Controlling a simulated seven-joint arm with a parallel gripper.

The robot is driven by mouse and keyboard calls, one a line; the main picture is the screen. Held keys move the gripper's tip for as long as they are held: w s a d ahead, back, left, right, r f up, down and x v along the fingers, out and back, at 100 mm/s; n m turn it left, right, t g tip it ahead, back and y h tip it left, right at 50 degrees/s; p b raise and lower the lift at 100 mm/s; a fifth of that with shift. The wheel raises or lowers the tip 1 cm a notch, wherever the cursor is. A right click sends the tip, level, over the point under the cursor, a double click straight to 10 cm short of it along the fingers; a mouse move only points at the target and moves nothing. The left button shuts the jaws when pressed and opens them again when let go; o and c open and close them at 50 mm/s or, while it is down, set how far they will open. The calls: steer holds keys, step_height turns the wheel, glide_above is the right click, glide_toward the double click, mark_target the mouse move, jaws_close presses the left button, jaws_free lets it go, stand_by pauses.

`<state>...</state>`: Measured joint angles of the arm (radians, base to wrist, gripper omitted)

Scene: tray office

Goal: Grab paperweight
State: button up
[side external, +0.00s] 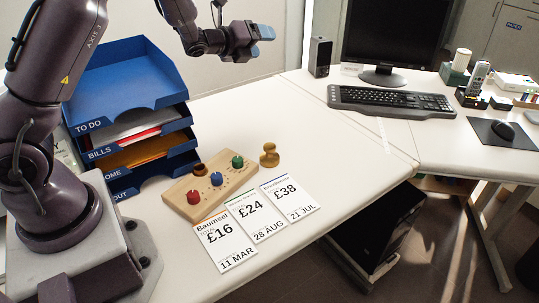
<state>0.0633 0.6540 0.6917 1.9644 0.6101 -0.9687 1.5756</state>
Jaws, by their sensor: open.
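A small tan, rounded knob-like piece (269,156) stands on the white desk, just right of a wooden stand and behind the paper slips; it looks like the paperweight. My gripper (263,33) is high above the desk at the top of the side external view, pointing right, with blue fingertips. It is open and empty, far above and behind the tan piece in the picture. Nothing hides the tan piece.
The wooden stand (181,202) holds red, blue and green knobs and a dark round item. Three bills (229,240) lie in front. A blue tray stack (118,100) stands left, near my base. The desk (330,150) is clear toward the keyboard (389,101) and monitor (398,32).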

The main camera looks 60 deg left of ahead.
step_height(320, 180, down, 9)
steer(key=d+m+g+h, duration=0.25)
steer(key=m+h, duration=0.35)
steer(key=m, duration=0.6)
steer(key=m+g+h, duration=0.5)
steer(key=m, duration=0.4)
glide_above(265, 145)
steer(key=s+a, duration=0.1)
steer(key=a, duration=0.2)
step_height(265, 145, down, 7)
steer(key=shift+h, duration=0.3)
steer(key=f, duration=0.4)
steer(key=shift+s+d+f, duration=0.1)
steer(key=shift+s+d, duration=0.1)
steer(key=shift+s, duration=0.15)
step_height(265, 145, down, 2)
steer(key=shift+f, duration=0.15)
steer(key=shift+x, duration=1.1)
steer(key=shift+w+d+f, duration=0.3)
steer(key=shift+d+f, duration=0.05)
steer(key=shift+t, duration=0.25)
jaws_close()
